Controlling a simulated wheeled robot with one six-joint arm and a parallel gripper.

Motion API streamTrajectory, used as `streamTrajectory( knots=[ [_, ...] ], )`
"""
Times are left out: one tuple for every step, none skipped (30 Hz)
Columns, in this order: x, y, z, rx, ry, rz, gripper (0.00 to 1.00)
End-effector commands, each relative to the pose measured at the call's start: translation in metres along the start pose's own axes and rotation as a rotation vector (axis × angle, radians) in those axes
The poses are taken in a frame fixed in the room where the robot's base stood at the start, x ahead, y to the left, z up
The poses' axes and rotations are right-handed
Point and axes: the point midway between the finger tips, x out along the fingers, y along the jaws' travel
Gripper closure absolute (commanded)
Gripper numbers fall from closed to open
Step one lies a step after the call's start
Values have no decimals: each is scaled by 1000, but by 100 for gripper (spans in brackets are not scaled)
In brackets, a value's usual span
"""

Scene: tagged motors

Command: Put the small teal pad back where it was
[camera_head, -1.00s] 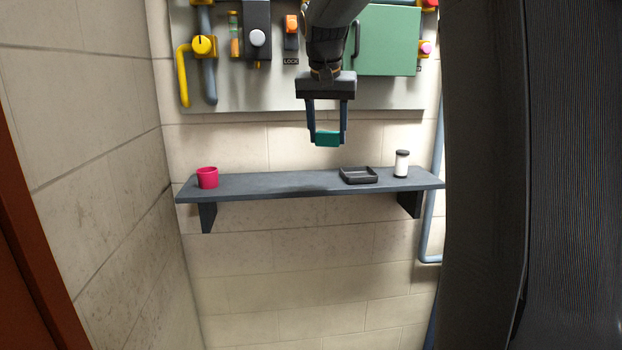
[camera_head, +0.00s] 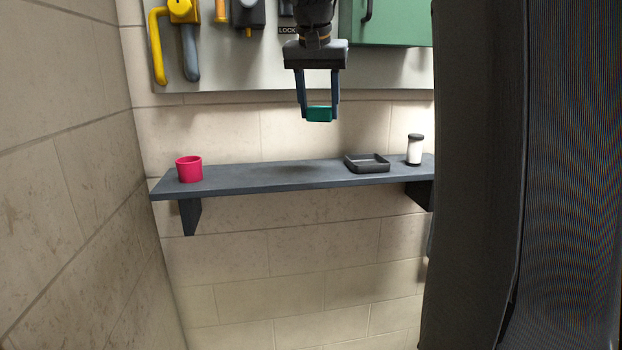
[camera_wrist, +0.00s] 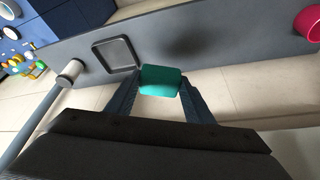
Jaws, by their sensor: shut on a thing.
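The small teal pad (camera_head: 319,114) is held between the two fingertips of my gripper (camera_head: 319,112), which is shut on it. In the head view, the pad hangs in the air above the dark shelf (camera_head: 250,181), apart from its surface. The wrist view also shows the teal pad (camera_wrist: 160,80) between the fingers of my gripper (camera_wrist: 160,88), with the shelf behind it. A dark shadow lies on the shelf's middle, left of the small black tray (camera_head: 367,163). The tray looks empty and also shows in the wrist view (camera_wrist: 115,54).
A pink cup (camera_head: 189,169) stands at the shelf's left end. A white jar with a dark lid (camera_head: 414,150) stands right of the tray. A wall panel (camera_head: 220,82) with pipes, switches and a green box (camera_head: 395,25) is above. The shelf's middle is clear.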

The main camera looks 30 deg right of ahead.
Motion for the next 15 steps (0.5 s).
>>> streamTrajectory(
  knots=[
    [11,-3,1,0,0,0,77],
    [14,-4,0,0,0,0,77],
    [20,-6,0,0,0,0,77],
    [24,-8,0,0,0,0,77],
    [26,-9,-1,0,0,0,77],
    [30,-10,-1,0,0,0,77],
    [32,-11,-2,0,0,0,77],
    [33,-12,-2,0,0,0,77],
    [36,-12,-1,0,-1,0,77],
    [38,-12,-1,0,-1,1,77],
    [41,-12,0,0,-1,0,77],
    [47,-12,3,0,-3,1,77],
    [51,-12,5,0,-3,1,77],
    [56,-12,8,-1,-4,1,77],
    [63,-12,10,-1,-3,1,77]
  ],
)
